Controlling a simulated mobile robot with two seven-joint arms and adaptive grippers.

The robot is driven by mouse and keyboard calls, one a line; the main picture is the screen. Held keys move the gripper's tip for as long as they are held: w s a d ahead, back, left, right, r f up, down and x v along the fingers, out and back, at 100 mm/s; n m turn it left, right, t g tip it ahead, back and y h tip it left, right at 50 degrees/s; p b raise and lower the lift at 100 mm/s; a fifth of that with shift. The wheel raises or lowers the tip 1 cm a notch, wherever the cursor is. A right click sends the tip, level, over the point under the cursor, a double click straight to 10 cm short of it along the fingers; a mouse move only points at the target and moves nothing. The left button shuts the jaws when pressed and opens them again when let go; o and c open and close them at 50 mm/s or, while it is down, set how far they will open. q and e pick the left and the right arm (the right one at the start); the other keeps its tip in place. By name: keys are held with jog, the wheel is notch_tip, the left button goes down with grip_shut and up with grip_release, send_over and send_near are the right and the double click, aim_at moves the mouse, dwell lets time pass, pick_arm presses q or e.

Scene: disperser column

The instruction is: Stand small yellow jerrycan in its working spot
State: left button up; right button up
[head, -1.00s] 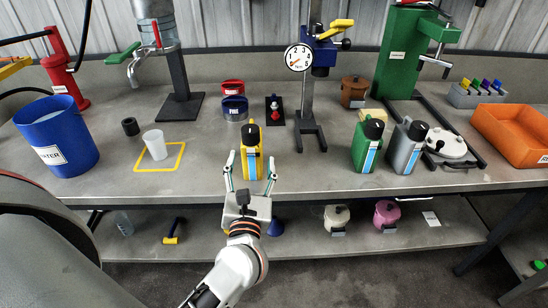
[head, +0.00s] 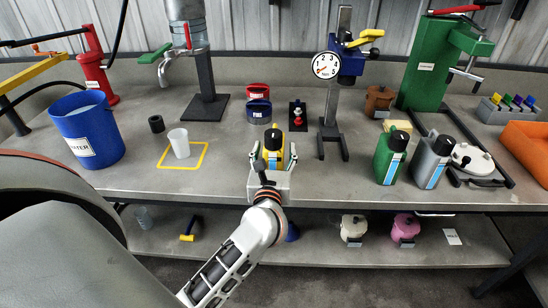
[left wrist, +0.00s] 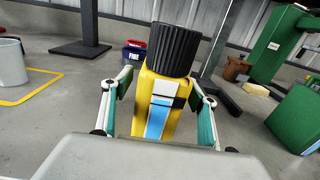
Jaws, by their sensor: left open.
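The small yellow jerrycan (head: 289,153) stands upright on the bench, with a black ribbed cap and a blue-and-white label. It also shows in the left wrist view (left wrist: 178,112), large and central. My left gripper (head: 273,152) is open around it, one finger on each side. In the left wrist view the open fingers (left wrist: 160,105) flank the can's body, with the left finger very close to it; I cannot tell whether either touches. The gripper's palm hides the can's base. My right gripper is not in view.
A white cup (head: 179,143) stands in a yellow outlined square (head: 165,166) on the left. A gauge stand (head: 330,120) rises just right of the can. Green (head: 388,158) and grey (head: 430,160) jerrycans stand further right. Red and blue tins (head: 258,112) sit behind.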

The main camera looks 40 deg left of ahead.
pick_arm(q)
jog(key=c, duration=1.7)
jog(key=shift+o, duration=0.2)
jog(key=shift+r, duration=0.15)
